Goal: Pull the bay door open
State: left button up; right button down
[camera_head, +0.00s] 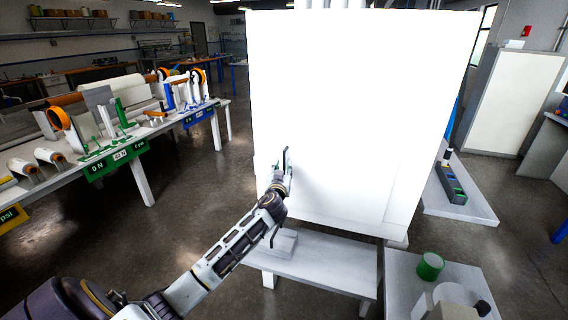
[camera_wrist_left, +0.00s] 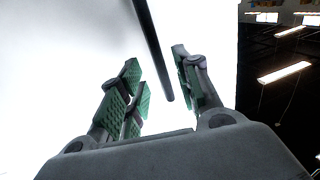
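The bay door is the plain white front of a large white cabinet (camera_head: 350,90) in the middle of the head view. A thin dark bar handle (camera_wrist_left: 152,45) stands out from the white surface in the left wrist view. My left gripper (camera_head: 284,165) is at the lower left of the white front, beside the handle. In the left wrist view the left gripper (camera_wrist_left: 157,65) is open, with green-padded fingers on either side of the bar. I see gaps between the bar and the pads. My right gripper is not in view.
A low white bench (camera_head: 320,262) stands below the cabinet front. A grey table (camera_head: 400,285) at the lower right carries a green cup (camera_head: 430,266). A long workbench (camera_head: 150,150) with spools and signs is at left. Open floor lies between the workbench and the cabinet.

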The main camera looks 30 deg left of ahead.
aim_at(284, 164)
pick_arm(q)
jog(key=shift+p+x, duration=0.3)
jog(key=shift+x, duration=1.9)
jog(key=shift+c, duration=0.2)
grip_shut()
